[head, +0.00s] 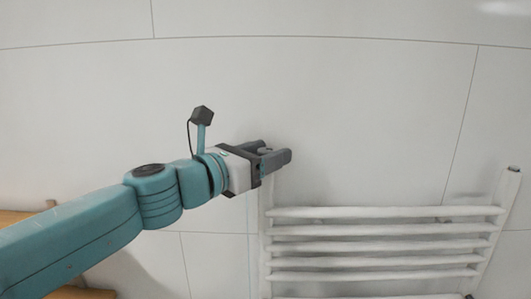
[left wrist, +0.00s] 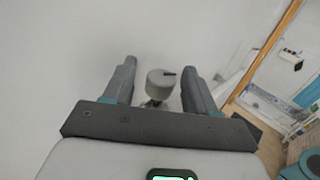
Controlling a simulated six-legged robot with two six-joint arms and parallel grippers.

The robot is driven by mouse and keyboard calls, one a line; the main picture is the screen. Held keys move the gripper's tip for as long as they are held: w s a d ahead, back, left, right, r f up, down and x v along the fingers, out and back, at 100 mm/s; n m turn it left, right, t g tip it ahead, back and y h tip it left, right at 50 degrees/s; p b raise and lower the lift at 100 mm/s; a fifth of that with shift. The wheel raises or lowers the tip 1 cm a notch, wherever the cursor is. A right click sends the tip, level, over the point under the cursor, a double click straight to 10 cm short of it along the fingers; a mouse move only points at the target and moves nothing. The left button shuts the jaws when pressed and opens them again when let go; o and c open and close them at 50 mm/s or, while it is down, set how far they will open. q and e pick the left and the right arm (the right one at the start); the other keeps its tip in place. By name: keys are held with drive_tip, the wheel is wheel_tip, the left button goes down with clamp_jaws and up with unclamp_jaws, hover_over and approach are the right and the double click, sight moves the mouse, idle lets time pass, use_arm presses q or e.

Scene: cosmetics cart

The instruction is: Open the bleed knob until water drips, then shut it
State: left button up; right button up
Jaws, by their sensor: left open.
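The bleed knob (left wrist: 160,84) is a small round grey-white cap with a dark mark on its top edge. It shows in the left wrist view between the two fingers of my left gripper (left wrist: 159,66). The fingers stand apart on either side of the knob, with a visible gap on each side. In the head view my left gripper (head: 276,151) is at the top left corner of the white towel radiator (head: 380,213), and its fingers largely hide the knob. No water drops show. My right gripper is in neither view.
The radiator's several horizontal bars run to the right, below my gripper, to an upright at the right. A pale tiled wall (head: 370,100) is behind it. Wooden shelf edges (head: 15,217) show at the lower left. The space above the radiator is clear.

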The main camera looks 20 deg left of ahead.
use_arm(q)
drive_tip(key=shift+d, duration=0.15)
drive_tip(key=shift+w, duration=0.1)
drive_tip(key=c, duration=1)
drive_tip(key=shift+o, duration=0.2)
drive_tip(key=shift+f+m+h, duration=0.1)
drive_tip(key=shift+m+h, duration=0.2)
drive_tip(key=shift+h, duration=0.1)
drive_tip(key=m+g+h, duration=0.5)
drive_tip(key=shift+g+h, duration=0.3)
drive_tip(key=shift+h, duration=0.1)
drive_tip(key=shift+m+g+h, duration=0.6)
drive_tip(key=shift+m+g, duration=0.3)
drive_tip(key=shift+g, duration=0.4)
drive_tip(key=shift+m+g+h, duration=0.6)
drive_tip(key=shift+m+g, duration=0.3)
drive_tip(key=shift+g, duration=0.4)
